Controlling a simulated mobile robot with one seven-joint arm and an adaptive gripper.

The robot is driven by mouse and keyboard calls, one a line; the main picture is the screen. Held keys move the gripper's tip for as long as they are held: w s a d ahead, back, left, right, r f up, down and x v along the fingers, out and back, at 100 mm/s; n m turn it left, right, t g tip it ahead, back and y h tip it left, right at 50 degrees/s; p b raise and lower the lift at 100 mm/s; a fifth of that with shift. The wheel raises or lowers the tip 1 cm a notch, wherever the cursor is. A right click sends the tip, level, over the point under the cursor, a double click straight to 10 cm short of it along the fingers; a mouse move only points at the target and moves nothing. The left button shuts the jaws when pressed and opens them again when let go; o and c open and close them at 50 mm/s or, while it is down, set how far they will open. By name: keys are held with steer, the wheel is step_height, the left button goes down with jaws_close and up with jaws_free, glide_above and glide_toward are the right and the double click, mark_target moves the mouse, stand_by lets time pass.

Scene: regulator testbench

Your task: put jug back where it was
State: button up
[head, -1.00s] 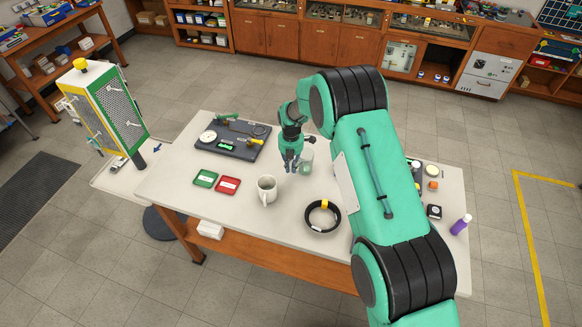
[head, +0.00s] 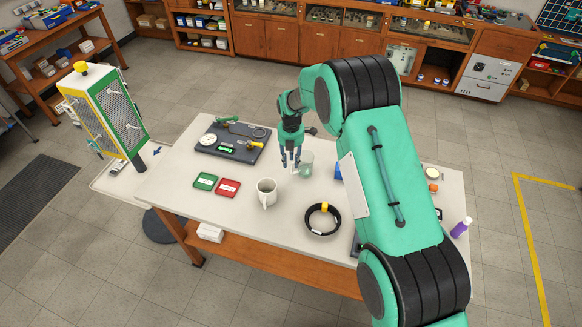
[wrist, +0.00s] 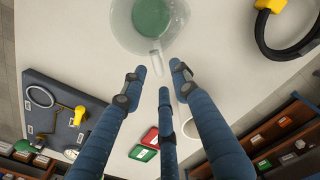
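A clear jug with a green tint (head: 307,159) stands on the bench, right beside my gripper (head: 291,163). In the wrist view the jug (wrist: 177,40) is at the top, its handle pointing toward my fingers. My gripper (wrist: 160,75) has three blue fingers, spread apart with nothing held between them. The fingertips are close to the handle end; whether any of them touches it I cannot tell. A white mug (head: 266,187) stands to the left and nearer in the head view.
A dark board with a gauge and tools (head: 233,141) lies at the back left. Green (head: 205,181) and red (head: 228,187) trays lie left of the mug. A black ring with a yellow part (head: 322,218) lies in front. My arm hides part of the right side.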

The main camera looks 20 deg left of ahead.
steer(key=shift+r, duration=3.1)
